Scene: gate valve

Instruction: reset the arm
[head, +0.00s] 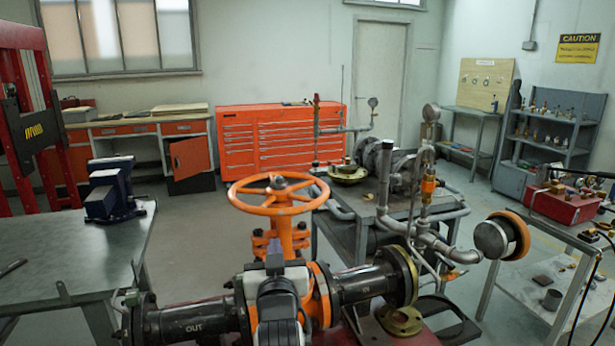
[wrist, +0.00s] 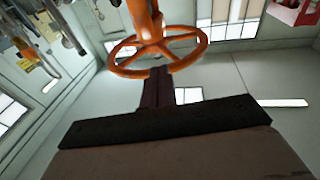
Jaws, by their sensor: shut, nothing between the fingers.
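The gate valve's orange handwheel (head: 277,195) stands level on its orange stem, left of centre in the head view. In the wrist view the handwheel (wrist: 160,50) shows upside down at the top, with its stem above it. My gripper (wrist: 160,72) is shut and empty in the wrist view, its dark fingertips lined up with the near rim of the wheel; whether they touch it I cannot tell.
A black flanged pipe marked OUT (head: 190,322) runs either side of the valve. A pipe assembly with gauges (head: 430,225) stands close behind to the right. A metal bench (head: 65,245) with a blue vise (head: 112,190) is at left. Open floor lies behind the wheel.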

